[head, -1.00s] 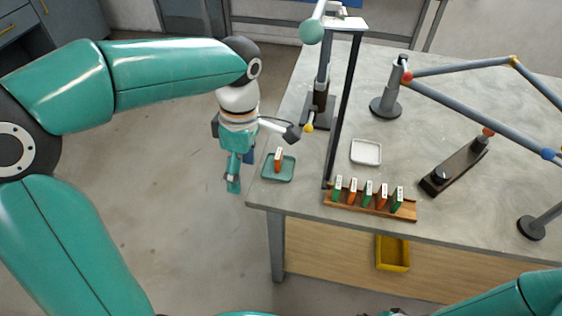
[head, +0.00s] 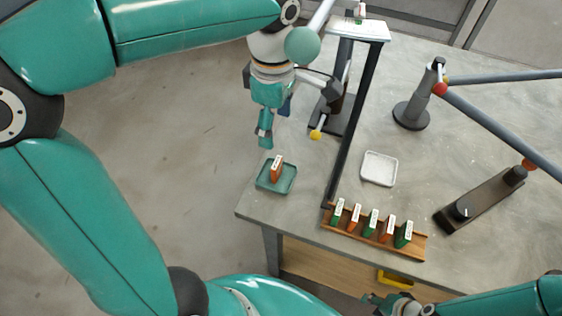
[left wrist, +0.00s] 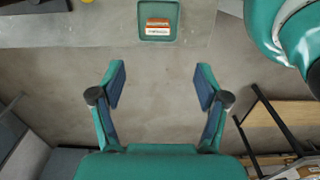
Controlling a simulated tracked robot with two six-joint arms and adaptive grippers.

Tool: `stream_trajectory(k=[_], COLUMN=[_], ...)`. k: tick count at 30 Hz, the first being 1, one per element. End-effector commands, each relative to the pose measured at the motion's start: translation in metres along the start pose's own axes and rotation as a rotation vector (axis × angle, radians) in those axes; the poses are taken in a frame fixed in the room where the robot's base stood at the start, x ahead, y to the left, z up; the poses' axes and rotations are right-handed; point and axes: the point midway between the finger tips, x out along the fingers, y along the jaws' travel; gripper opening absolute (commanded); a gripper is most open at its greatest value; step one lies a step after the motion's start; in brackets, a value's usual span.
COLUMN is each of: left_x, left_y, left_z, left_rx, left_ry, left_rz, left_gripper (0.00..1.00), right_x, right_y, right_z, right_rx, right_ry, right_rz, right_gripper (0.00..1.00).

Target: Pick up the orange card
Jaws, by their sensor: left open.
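An orange card (head: 277,169) with a white label stands in a small green tray (head: 262,184) at the left front corner of the table. The card also shows in the left wrist view (left wrist: 158,27), in the tray (left wrist: 143,36) at the top middle. My left gripper (head: 265,138) is just beyond the tray in the head view, apart from the card. In the left wrist view its two fingers (left wrist: 160,85) are spread, with only floor between them. My right gripper (head: 385,303) shows partly at the bottom edge of the head view; its fingers are too small to read.
A wooden rack (head: 417,249) holds several green and orange cards. A white tray (head: 379,169) lies behind it. A dark post with a white top (head: 358,31) stands between the green tray and the white tray. Jointed grey rods (head: 500,118) cross the right side. A yellow bin (head: 396,280) is below the table.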

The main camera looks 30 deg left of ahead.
Motion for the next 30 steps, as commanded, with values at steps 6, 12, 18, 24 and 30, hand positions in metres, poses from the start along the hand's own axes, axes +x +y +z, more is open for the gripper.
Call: stream_trajectory(k=[6, 12, 18, 24, 30], left_x=[0.046, 0.085, 0.103, 0.117, 0.146], left_y=[-0.004, -0.004, -0.004, -0.001, 0.004], left_z=[-0.007, -0.008, -0.008, -0.006, -0.004], left_rx=[-0.017, -0.022, -0.023, -0.022, -0.023], left_ry=[0.003, 0.002, 0.001, 0.002, 0.002], left_rz=[-0.006, -0.005, -0.002, -0.006, -0.005], left_gripper=[0.75, 0.75, 0.75, 0.75, 0.75], right_x=[0.005, 0.006, 0.007, 0.004, 0.002], right_y=[0.002, 0.002, 0.003, 0.002, 0.001], right_z=[0.0, 0.0, 0.0, 0.0, 0.0], right_rx=[0.0, 0.0, 0.0, 0.0, 0.0], right_ry=[0.0, 0.0, 0.0, 0.0, 0.0], right_rz=[0.0, 0.0, 0.0, 0.0, 0.0], right_gripper=[0.4, 0.4, 0.4, 0.4, 0.4])
